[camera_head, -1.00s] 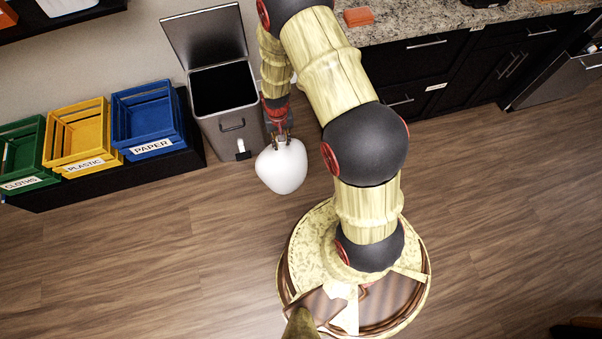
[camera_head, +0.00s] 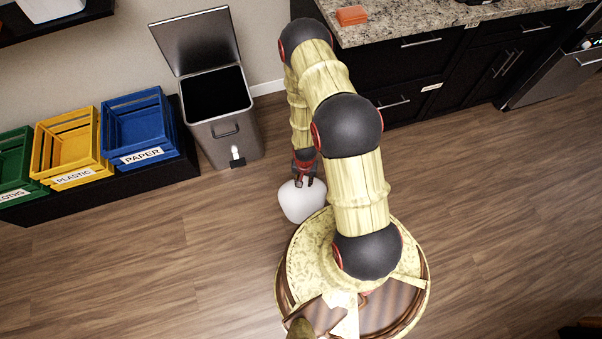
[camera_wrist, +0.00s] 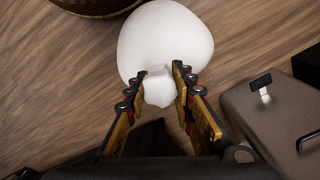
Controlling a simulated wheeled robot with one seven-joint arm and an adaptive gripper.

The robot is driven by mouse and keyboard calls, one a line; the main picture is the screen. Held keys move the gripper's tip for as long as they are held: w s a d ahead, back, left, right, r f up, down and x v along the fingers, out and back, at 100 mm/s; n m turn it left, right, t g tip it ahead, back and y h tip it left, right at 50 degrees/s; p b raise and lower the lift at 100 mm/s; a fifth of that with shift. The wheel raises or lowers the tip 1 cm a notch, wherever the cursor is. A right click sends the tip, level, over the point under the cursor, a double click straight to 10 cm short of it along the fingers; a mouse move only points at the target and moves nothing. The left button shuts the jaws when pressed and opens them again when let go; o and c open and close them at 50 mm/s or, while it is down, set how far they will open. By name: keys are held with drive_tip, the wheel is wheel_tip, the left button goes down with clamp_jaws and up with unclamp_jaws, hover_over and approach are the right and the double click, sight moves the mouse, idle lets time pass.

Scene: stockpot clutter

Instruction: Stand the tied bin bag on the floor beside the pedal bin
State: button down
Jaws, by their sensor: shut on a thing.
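The white tied bin bag (camera_head: 301,203) hangs below my gripper (camera_head: 305,178) in the head view, to the right of and in front of the pedal bin. The wrist view shows the round bag (camera_wrist: 166,38) and its pale knot between the fingers of my gripper (camera_wrist: 160,88), which is shut on the knot. I cannot tell for sure whether the bag's underside touches the floor. The grey pedal bin (camera_head: 229,135) stands with its lid up and its dark inside showing. Its front and pedal also show at the right of the wrist view (camera_wrist: 265,110).
Blue (camera_head: 138,130), yellow (camera_head: 68,150) and green (camera_head: 14,165) crates stand on a black bench left of the bin. A dark counter unit (camera_head: 425,95) is at the right. The wooden floor (camera_head: 180,260) is clear in front of the bin and crates.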

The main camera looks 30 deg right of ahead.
drive_tip(key=w+d+f, duration=0.1)
drive_tip(key=w, duration=0.1)
drive_tip(key=w+d+f+b, duration=0.2)
drive_tip(key=w, duration=0.1)
drive_tip(key=shift+w+d+f, duration=0.25)
drive_tip(key=shift+w+f, duration=0.1)
drive_tip(key=w+d+f+b, duration=0.2)
drive_tip(key=w+f+b, duration=0.1)
drive_tip(key=f, duration=0.5)
drive_tip(key=shift+w+d+b, duration=0.15)
drive_tip(key=shift+w+b, duration=0.25)
drive_tip(key=shift+w, duration=0.05)
drive_tip(key=shift+f, duration=0.1)
drive_tip(key=c, duration=1.5)
unclamp_jaws()
drive_tip(key=shift+s, duration=0.1)
drive_tip(key=shift+c, duration=0.2)
